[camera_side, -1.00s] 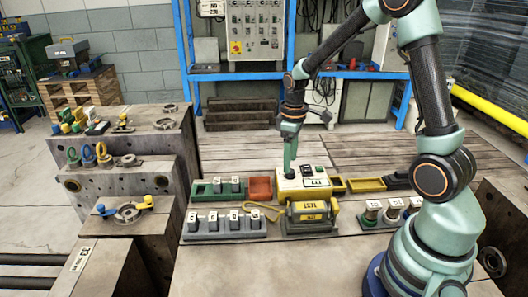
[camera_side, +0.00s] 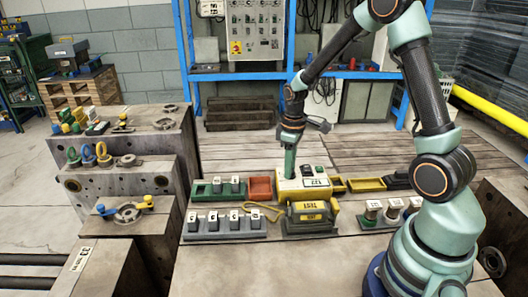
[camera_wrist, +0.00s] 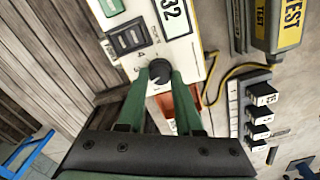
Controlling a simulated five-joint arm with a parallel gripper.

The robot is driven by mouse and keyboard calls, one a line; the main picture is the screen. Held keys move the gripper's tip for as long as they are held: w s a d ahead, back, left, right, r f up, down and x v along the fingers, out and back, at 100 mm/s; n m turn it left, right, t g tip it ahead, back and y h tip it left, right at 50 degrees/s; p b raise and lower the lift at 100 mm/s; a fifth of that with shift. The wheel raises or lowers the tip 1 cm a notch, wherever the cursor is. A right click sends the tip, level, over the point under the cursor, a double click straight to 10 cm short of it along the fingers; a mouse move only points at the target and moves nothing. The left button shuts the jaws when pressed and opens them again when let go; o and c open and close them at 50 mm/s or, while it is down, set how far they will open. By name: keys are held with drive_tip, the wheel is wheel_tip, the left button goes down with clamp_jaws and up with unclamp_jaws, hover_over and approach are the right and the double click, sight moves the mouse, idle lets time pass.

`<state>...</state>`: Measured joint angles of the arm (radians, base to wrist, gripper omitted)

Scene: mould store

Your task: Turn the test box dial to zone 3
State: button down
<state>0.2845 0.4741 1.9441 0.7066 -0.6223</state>
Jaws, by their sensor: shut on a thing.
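The test box (camera_side: 312,189), yellow with a pale top, stands at the middle of the bench in the side view. Its pale top (camera_wrist: 184,50) also shows in the wrist view, with a large black "32" label and a dark switch panel (camera_wrist: 129,38). The round dark dial (camera_wrist: 159,69) sits near one end of the top. My gripper (camera_side: 289,173) points down onto that end, and its green fingers (camera_wrist: 159,84) are shut on the dial, one on each side. Small digits are printed beside the dial. The fingers hide part of it, and its pointer setting cannot be told.
A grey-green case marked TEST (camera_side: 311,217) stands in front of the box. A grey rack of labelled blocks (camera_side: 224,228), a green tray (camera_side: 204,188) and a red bin (camera_side: 260,188) are at left. A yellow tray (camera_side: 366,184) and labelled cylinders (camera_side: 391,214) are at right.

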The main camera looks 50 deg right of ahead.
drive_tip(key=m, duration=0.4)
drive_tip(key=shift+m, duration=1.8)
drive_tip(key=shift+a, duration=0.1)
drive_tip(key=c, duration=0.6)
unclamp_jaws()
wheel_tip(320, 180, up, 12)
drive_tip(key=shift+r, duration=0.1)
